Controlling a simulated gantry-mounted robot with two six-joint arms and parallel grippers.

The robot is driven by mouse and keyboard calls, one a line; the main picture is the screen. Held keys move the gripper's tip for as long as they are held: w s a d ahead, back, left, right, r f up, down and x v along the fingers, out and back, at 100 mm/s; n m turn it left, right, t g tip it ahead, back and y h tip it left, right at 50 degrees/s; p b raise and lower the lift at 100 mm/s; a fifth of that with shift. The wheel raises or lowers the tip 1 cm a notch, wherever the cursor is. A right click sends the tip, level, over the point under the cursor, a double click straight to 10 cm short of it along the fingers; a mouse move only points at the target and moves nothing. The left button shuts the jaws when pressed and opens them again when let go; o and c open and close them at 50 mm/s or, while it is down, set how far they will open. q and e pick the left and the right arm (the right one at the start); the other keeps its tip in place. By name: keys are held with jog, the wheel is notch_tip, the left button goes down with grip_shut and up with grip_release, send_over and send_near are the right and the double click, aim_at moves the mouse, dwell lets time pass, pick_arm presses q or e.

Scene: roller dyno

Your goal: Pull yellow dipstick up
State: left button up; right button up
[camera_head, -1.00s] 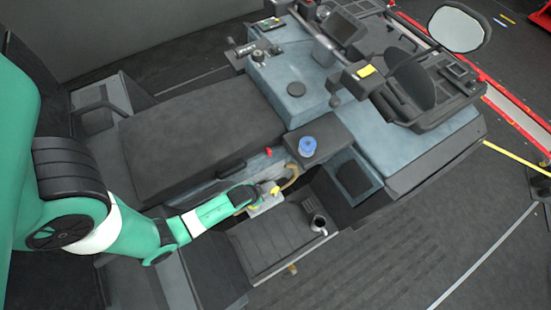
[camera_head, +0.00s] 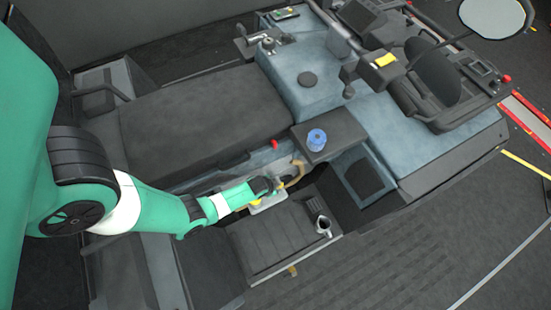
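The yellow dipstick is small and hard to make out. A bit of yellow (camera_head: 256,204) shows under my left gripper, above a pale block on the machine. My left gripper (camera_head: 275,186) reaches in from the left, its dark fingers beside a tan curved hose (camera_head: 296,174). The fingertips are too small and covered to tell whether they are open or shut on anything. My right gripper is not in view.
A blue cap (camera_head: 317,139) on a dark box stands just beyond the gripper. A red knob (camera_head: 275,144) sits at the padded seat's edge (camera_head: 200,125). A black footplate (camera_head: 275,237) with a grey cup-like part (camera_head: 323,225) lies nearer. Steering wheel and mirror are upper right.

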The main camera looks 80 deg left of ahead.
pick_arm(q)
grip_shut()
dwell(1.4)
